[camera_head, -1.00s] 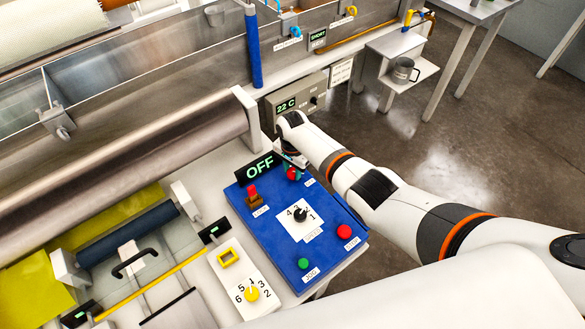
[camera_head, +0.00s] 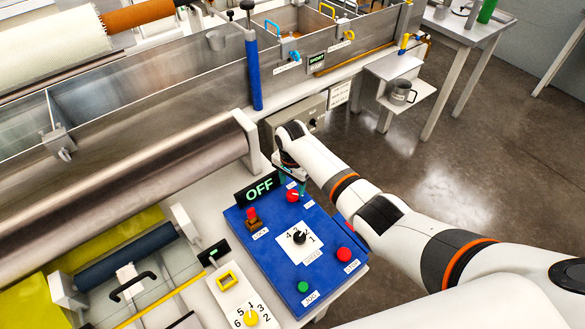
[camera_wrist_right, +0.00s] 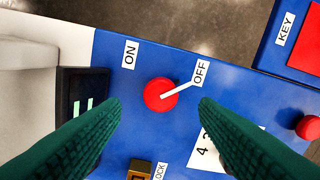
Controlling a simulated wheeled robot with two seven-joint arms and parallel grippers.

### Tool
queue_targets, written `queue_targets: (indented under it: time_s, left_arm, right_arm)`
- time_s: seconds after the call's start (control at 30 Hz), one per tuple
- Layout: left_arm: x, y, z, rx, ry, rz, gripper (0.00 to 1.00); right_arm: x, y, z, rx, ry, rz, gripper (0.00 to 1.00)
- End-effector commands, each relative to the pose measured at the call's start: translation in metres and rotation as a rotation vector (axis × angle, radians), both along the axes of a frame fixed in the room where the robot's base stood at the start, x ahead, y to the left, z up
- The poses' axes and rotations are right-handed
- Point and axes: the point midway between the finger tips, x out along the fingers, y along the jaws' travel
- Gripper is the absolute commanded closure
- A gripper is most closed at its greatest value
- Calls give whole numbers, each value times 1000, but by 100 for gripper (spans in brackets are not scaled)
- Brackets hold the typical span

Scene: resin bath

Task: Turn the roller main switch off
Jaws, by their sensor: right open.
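The main switch is a red round knob (camera_head: 292,195) at the far edge of the blue control panel (camera_head: 270,237). In the right wrist view the knob (camera_wrist_right: 160,95) has a white pointer aimed at the OFF label (camera_wrist_right: 200,72); the ON label (camera_wrist_right: 130,54) is on its other side. A display (camera_head: 259,188) beside the panel reads OFF in green. My right gripper (camera_head: 291,178) is just beyond and above the knob. In the right wrist view its green fingers (camera_wrist_right: 160,112) are spread, with the knob visible between them, not gripped. My left gripper is out of view.
The panel also bears a red lock switch (camera_head: 252,216), a black numbered dial (camera_head: 299,237), a red stop button (camera_head: 344,254) and a green button (camera_head: 303,287). A large metal roller (camera_head: 130,190) lies to the left. A side shelf holds a mug (camera_head: 401,92).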

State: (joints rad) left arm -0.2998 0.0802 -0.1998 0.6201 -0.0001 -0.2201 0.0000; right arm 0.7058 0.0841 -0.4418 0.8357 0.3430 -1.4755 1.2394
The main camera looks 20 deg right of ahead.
Motion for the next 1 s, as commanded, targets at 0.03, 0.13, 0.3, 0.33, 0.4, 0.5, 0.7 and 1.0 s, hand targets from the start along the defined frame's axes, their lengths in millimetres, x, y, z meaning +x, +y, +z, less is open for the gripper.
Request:
queue_targets:
  time_s: [0.03, 0.13, 0.3, 0.33, 0.4, 0.5, 0.7, 1.0]
  left_arm:
    - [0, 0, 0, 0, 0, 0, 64]
    - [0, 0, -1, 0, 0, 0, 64]
    - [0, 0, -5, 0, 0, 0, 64]
    - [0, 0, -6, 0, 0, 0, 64]
    - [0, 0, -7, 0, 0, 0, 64]
    - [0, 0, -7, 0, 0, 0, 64]
    - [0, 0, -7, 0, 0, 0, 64]
    - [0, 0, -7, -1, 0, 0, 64]
  right_arm:
    - [1, -1, 12, 1, -5, 0, 45]
    - [1, -1, 33, 1, -4, -1, 45]
    - [1, -1, 60, 1, -3, -1, 45]
    - [1, -1, 64, 1, -3, -1, 45]
    - [1, -1, 70, 0, -2, -2, 45]
    - [0, -1, 75, -1, -1, -2, 45]
    - [0, -1, 76, -1, 0, -2, 45]
    - [0, -1, 76, -1, 1, -1, 45]
